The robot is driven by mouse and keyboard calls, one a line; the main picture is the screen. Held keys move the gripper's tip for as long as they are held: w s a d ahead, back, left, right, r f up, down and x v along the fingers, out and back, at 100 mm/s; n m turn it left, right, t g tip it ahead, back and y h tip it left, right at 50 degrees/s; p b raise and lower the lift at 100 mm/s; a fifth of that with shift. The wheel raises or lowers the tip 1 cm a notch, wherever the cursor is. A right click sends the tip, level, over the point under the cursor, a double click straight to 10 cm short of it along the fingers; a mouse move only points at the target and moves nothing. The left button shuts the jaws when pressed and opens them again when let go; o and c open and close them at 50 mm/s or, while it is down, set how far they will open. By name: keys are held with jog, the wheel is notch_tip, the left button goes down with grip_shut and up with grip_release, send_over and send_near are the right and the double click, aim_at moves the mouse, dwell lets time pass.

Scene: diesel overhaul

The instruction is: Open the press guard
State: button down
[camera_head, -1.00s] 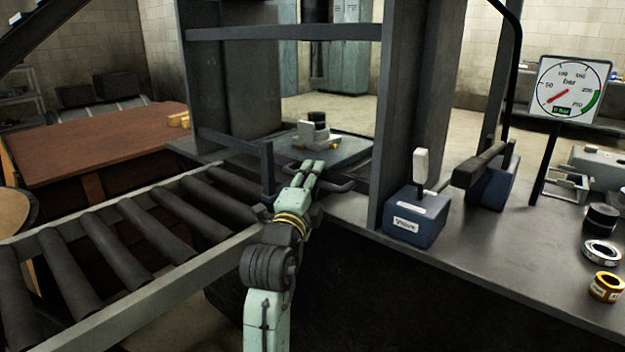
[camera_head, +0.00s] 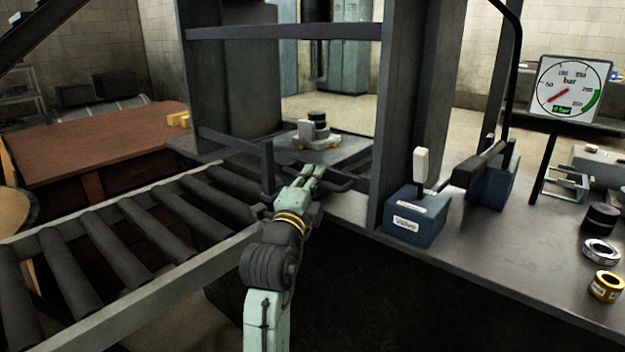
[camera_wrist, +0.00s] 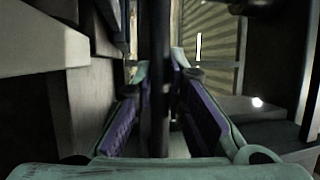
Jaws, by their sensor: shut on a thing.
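The press guard is a dark grey frame in the head view, with an upper rail (camera_head: 285,33) across the press opening and a lower rail (camera_head: 228,142) on the left. A dark bar handle (camera_head: 338,186) sits low at the front of the opening. My gripper (camera_head: 312,174) is at this handle, shut on it. In the wrist view the dark bar (camera_wrist: 160,70) runs upright between my two fingers. The fingers hide part of the handle in the head view. The guard looks down across the opening.
Inside the press a grey part with a black top (camera_head: 317,130) sits on a plate. A roller conveyor (camera_head: 130,225) lies to the left. A blue valve box (camera_head: 413,218) with a white lever and a pressure gauge (camera_head: 570,90) reading near zero stand to the right.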

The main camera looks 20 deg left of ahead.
notch_tip(320, 180, up, 27)
jog(key=p, duration=1.1)
jog(key=shift+r+p, duration=0.1)
jog(key=shift+p, duration=0.25)
jog(key=c, duration=1.6)
grip_release()
jog(key=shift+s, duration=0.1)
jog(key=s+f, duration=0.2)
jog(key=s, duration=0.9)
jog(key=shift+s+d+f, duration=0.15)
jog(key=shift+s+d, duration=0.15)
jog(key=shift+s, duration=0.05)
